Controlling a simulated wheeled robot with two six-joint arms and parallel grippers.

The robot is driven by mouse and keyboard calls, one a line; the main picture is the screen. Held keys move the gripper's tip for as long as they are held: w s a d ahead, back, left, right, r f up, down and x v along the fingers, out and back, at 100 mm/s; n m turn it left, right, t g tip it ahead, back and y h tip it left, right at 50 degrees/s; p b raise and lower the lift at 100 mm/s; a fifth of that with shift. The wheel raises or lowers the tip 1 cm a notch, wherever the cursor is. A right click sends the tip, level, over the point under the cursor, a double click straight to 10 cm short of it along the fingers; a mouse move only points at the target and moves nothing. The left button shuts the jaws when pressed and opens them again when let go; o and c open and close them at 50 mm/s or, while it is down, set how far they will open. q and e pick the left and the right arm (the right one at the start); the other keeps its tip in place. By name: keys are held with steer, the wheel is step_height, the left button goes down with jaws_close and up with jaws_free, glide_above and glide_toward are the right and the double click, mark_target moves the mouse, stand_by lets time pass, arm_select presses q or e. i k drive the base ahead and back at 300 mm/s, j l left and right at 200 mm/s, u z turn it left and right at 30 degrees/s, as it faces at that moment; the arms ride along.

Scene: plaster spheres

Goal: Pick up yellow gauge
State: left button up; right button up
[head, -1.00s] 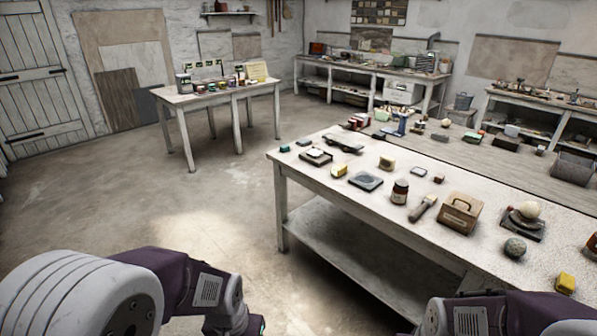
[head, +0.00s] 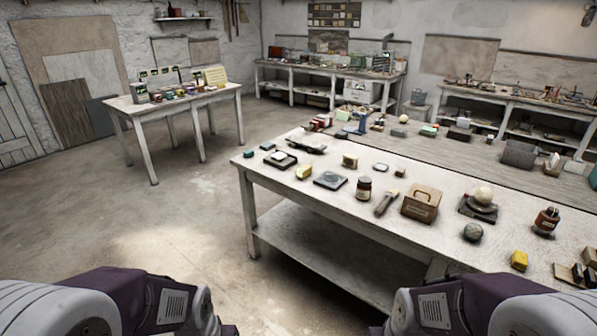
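A small yellow block (head: 519,260) sits near the front right of the near workbench (head: 340,225). A second yellow, pale-sided block (head: 304,172) sits toward the bench's left end. I cannot tell from here which of them is the gauge. Both of my arms show only as links at the bottom edge, left and right. Neither gripper is in the picture.
On the bench stand a dark jar (head: 364,189), a brush (head: 386,203), a wooden box (head: 421,203), a white sphere on a dark stand (head: 482,196) and a grey-green sphere (head: 473,232). A smaller table (head: 180,105) stands back left. Floor at left is clear.

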mark_target(303, 173)
steer(key=i+j+z, duration=0.35)
steer(key=i+j, duration=0.55)
steer(key=i, duration=0.55)
steer(key=i+j+z, duration=0.35)
steer(key=i+j, duration=0.95)
